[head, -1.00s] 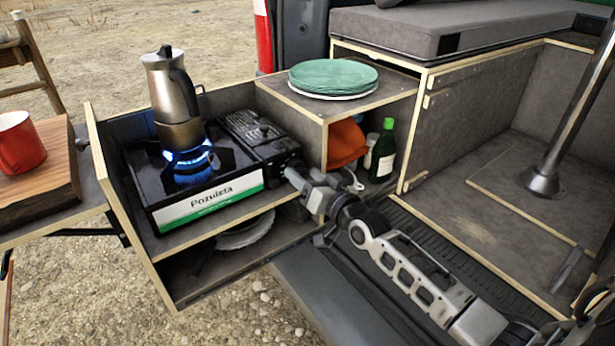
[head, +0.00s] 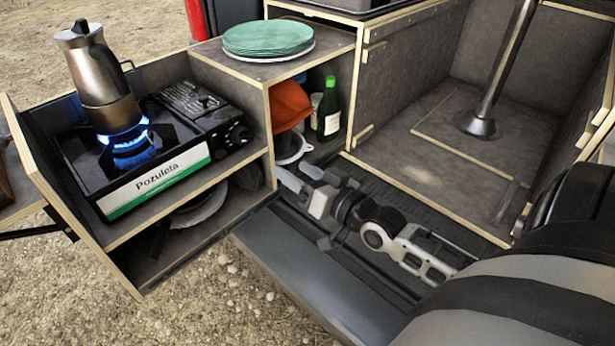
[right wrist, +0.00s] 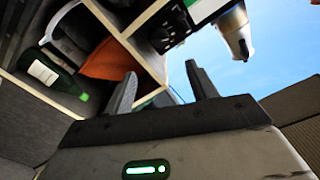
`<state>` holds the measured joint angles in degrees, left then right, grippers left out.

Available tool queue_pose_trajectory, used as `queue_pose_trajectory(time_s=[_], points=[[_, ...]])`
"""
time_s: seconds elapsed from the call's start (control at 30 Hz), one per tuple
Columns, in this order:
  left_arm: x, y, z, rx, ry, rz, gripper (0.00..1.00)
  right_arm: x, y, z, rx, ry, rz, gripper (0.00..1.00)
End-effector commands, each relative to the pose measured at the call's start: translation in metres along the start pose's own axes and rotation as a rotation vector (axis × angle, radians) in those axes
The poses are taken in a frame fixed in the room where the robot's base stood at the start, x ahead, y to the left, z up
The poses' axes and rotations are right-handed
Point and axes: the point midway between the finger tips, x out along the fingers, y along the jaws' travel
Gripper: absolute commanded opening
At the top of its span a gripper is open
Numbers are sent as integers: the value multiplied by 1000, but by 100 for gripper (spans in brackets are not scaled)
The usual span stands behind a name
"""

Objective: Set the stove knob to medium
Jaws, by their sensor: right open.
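The black camping stove (head: 190,140) with a "Pozuleta" label stands on the upper shelf of the pull-out unit. Its knob (head: 238,134) is on the right end of the front; its setting is too small to read. A blue flame (head: 128,146) burns under a metal moka pot (head: 105,75). My right gripper (head: 282,178) is open and empty, low and to the right of the knob, apart from it. In the right wrist view its two fingers (right wrist: 163,88) are spread with nothing between them. The stove's dark knob end (right wrist: 170,35) shows beyond them. My left gripper is not in view.
Green plates (head: 268,37) lie on the cabinet top right of the stove. Below them are an orange cloth (head: 290,105) and a green bottle (head: 329,110). A wooden cabinet wall (head: 400,80) and a metal table post (head: 505,65) stand to the right.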

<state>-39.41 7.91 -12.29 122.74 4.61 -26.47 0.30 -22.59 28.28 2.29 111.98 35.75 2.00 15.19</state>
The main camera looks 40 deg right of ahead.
Motion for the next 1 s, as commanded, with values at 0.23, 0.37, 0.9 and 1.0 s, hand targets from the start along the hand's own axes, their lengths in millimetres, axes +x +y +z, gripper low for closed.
queue_pose_trajectory(time_s=[0.23,0.37,0.9,1.0], points=[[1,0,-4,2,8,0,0,-22,0,0,-1,1,0,57],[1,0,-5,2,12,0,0,-23,0,0,0,1,-1,57],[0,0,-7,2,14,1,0,-26,-5,12,-11,-32,4,57],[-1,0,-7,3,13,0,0,-37,-21,47,-49,-125,11,57]])
